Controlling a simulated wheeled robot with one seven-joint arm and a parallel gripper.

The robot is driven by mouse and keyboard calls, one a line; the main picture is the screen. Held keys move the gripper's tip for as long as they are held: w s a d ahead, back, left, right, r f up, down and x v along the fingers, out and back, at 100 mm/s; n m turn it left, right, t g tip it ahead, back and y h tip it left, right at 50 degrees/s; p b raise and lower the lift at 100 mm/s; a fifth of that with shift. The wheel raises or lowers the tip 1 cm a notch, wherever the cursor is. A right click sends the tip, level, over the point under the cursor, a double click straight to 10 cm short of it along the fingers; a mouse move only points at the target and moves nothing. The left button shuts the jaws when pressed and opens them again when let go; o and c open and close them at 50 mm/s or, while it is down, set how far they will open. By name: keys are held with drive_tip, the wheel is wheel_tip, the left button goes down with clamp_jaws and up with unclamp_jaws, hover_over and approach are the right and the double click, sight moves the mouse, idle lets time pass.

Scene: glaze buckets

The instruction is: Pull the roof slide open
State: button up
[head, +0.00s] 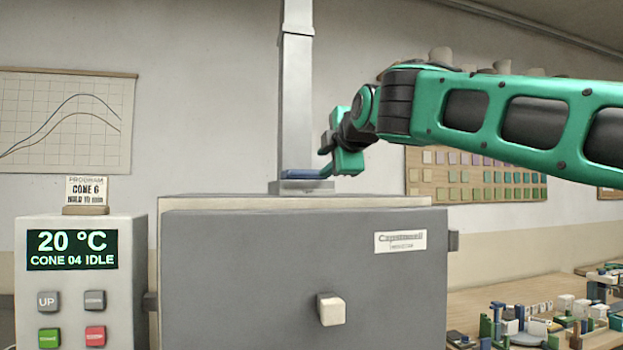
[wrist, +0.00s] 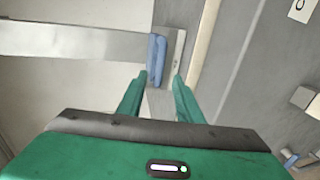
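The roof slide shows as a blue bar (head: 302,174) on top of the grey kiln, at the foot of the square metal flue. In the wrist view the blue bar (wrist: 157,58) lies ahead of my gripper, its near end between or just beyond the fingertips. My gripper (wrist: 159,76) is open, with a gap between its two green fingers. In the head view my gripper (head: 330,168) is at the right end of the bar, above the kiln roof. I cannot tell whether a finger touches the bar.
The kiln (head: 260,270) has a closed front door with a pale knob (head: 332,311). The flue (head: 296,100) rises behind the bar. A control box (head: 80,275) reading 20 °C stands at left. A cluttered table (head: 480,300) is at lower right.

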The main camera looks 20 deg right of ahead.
sight(313, 173)
drive_tip(key=x, duration=0.9)
drive_tip(key=shift+w+a+f, duration=0.1)
drive_tip(key=shift+w+f, duration=0.05)
drive_tip(key=shift+w, duration=0.1)
drive_tip(key=shift+c, duration=0.6)
